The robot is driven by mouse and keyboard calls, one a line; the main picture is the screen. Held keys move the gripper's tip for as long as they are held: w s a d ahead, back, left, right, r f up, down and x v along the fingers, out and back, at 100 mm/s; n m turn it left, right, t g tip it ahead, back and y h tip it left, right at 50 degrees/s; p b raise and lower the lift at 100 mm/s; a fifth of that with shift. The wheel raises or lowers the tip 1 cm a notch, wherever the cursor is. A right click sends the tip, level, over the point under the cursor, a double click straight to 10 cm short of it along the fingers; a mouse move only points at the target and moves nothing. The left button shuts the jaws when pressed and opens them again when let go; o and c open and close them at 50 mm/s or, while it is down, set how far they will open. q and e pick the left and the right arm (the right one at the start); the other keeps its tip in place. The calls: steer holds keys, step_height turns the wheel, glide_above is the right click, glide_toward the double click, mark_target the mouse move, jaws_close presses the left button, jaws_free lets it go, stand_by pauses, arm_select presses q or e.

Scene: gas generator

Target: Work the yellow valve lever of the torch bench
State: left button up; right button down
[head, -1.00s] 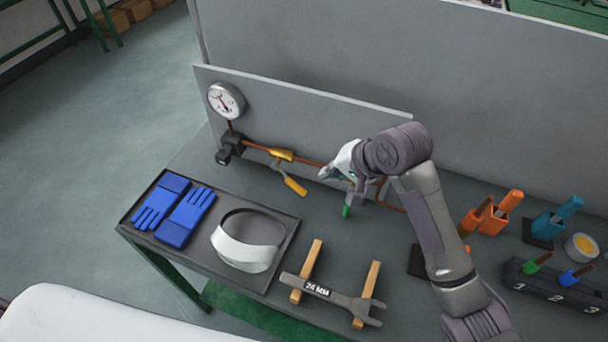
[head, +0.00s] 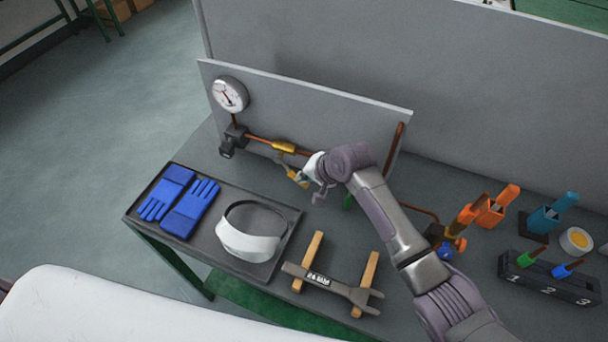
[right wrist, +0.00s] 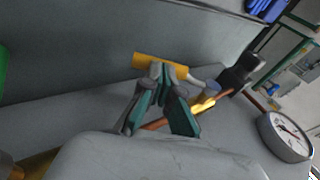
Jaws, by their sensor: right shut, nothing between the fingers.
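The yellow valve lever (head: 298,178) hangs down and to the right from the yellow valve body (head: 284,147) on the copper pipe. In the right wrist view the yellow lever grip (right wrist: 150,61) lies just beyond the fingertips, and the valve body (right wrist: 204,102) shows to the right of the fingers. My right gripper (head: 312,186) is at the lever and partly covers it. In the right wrist view the right gripper (right wrist: 164,74) is shut and empty, close to the grip; I cannot tell whether it touches. My left gripper is not in view.
A pressure gauge (head: 230,94) stands left of the valve in front of an upright panel (head: 320,112). A tray with blue gloves (head: 188,213) and a white visor (head: 248,243) is at the front left. A wrench (head: 330,285) rests on wooden blocks. Coloured holders (head: 490,212) stand at the right.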

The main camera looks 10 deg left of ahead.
steer(key=shift+f, duration=0.1)
steer(key=shift+a+f+y+b, duration=0.1)
steer(key=shift+f+y+b, duration=0.6)
steer(key=shift+b, duration=0.35)
steer(key=f+y+b, duration=0.1)
steer(key=b, duration=0.1)
steer(key=a+f+t+y+b, duration=0.1)
steer(key=y+b, duration=0.1)
steer(key=shift+f+m, duration=0.15)
steer(key=shift+m, duration=0.15)
steer(key=shift+w+a+f+b, duration=0.15)
steer(key=shift+a+b, duration=0.2)
steer(key=shift+b, duration=0.4)
steer(key=shift+s+b+x, duration=0.15)
steer(key=shift+x, duration=0.6)
steer(key=shift+s+b+x, duration=0.1)
steer(key=shift+b+x, duration=0.05)
steer(key=shift+x, duration=0.6)
steer(key=shift+a+f, duration=0.1)
steer(key=shift+a, duration=0.05)
